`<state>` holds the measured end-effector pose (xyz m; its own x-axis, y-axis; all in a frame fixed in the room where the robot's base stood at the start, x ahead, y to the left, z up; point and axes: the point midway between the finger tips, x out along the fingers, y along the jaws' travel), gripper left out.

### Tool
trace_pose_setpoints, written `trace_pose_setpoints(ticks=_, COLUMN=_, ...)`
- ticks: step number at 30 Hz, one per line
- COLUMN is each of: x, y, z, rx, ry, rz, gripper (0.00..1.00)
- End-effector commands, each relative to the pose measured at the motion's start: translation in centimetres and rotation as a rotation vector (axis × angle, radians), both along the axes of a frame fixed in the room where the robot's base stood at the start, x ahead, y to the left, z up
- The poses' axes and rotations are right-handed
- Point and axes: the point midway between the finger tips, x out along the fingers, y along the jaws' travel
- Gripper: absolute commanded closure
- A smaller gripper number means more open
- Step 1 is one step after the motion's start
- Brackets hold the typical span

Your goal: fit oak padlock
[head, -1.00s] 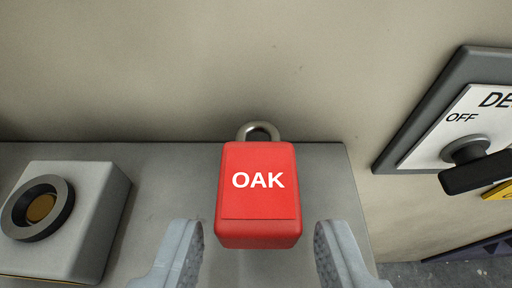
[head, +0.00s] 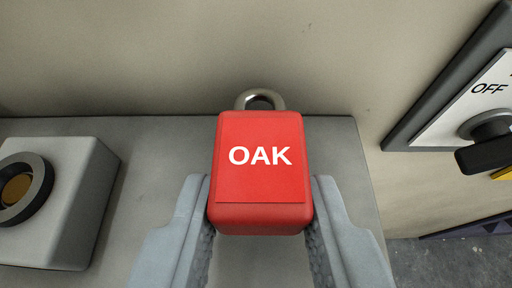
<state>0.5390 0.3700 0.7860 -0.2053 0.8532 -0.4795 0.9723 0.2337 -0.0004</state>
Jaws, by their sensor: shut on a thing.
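The red padlock (head: 260,185) marked OAK is in the middle of the head view, over the grey ledge, with its metal shackle (head: 260,98) pointing away toward the wall. My gripper (head: 260,215) is shut on the padlock's body, one finger against each side. I cannot tell whether the padlock still rests on the ledge. A disconnect switch panel (head: 460,110) reading OFF, with a black handle (head: 488,143), is on the wall at the right and partly cut off by the frame.
The grey ledge (head: 165,140) runs along the beige wall (head: 200,50) and ends right of the padlock. A light grey box (head: 75,200) with a round dark-ringed button stands on it at the left. Floor (head: 420,262) shows at lower right.

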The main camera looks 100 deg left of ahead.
Motion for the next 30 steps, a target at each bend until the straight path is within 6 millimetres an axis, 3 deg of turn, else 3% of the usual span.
trace_pose_setpoints(ticks=30, x=0.0, y=0.0, z=5.9, rx=0.000, ry=0.000, rz=-0.001, gripper=0.93)
